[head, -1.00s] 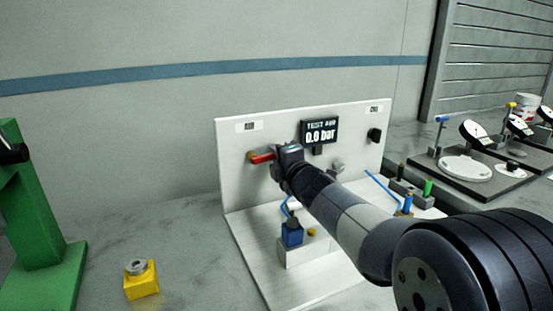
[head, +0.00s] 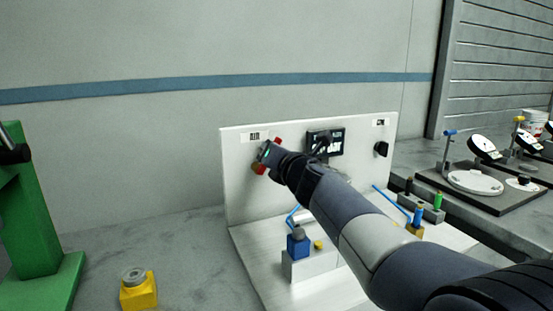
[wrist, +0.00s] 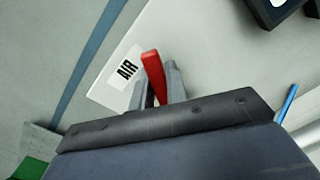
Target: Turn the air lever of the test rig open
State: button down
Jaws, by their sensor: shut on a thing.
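The test rig is a white panel (head: 240,195) standing on a white base. Its red air lever (wrist: 153,74) sits between the fingers of my gripper (wrist: 160,90) in the wrist view, below the AIR label (wrist: 127,69). In the head view the lever (head: 259,169) shows at both sides of my gripper (head: 268,153) and slants up to the right. My gripper is shut on it. The lever's pivot is mostly hidden by my gripper. The display (head: 336,142) is partly covered by my arm.
A blue block (head: 298,245) sits on a grey stand on the rig base. A yellow block (head: 138,291) and a green stand (head: 35,220) are at left. Dial gauges (head: 485,148) stand on the bench at right. The bench between the yellow block and the rig is clear.

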aim_at(254, 145)
jog(key=n, duration=0.1)
jog(key=a+n, duration=0.1)
jog(key=n, duration=0.1)
jog(key=shift+s+a+r+n+b, duration=0.25)
jog(key=shift+s+r+n+b, duration=0.05)
jog(key=shift+s+b, duration=0.1)
jog(key=shift+s+a+r+n+b, duration=0.15)
jog(key=shift+a+n, duration=0.2)
jog(key=shift+n, duration=0.4)
jog(key=shift+s+a+f+n+b, duration=0.15)
jog(key=shift+a+n, duration=0.15)
jog(key=shift+n, duration=0.45)
jog(key=shift+w, duration=0.1)
jog(key=c, duration=1.4)
grip_release()
jog(key=shift+r, duration=0.1)
jog(key=v, duration=1)
jog(key=shift+s+d, duration=0.15)
jog(key=shift+s, duration=0.25)
jog(key=shift+w, duration=0.1)
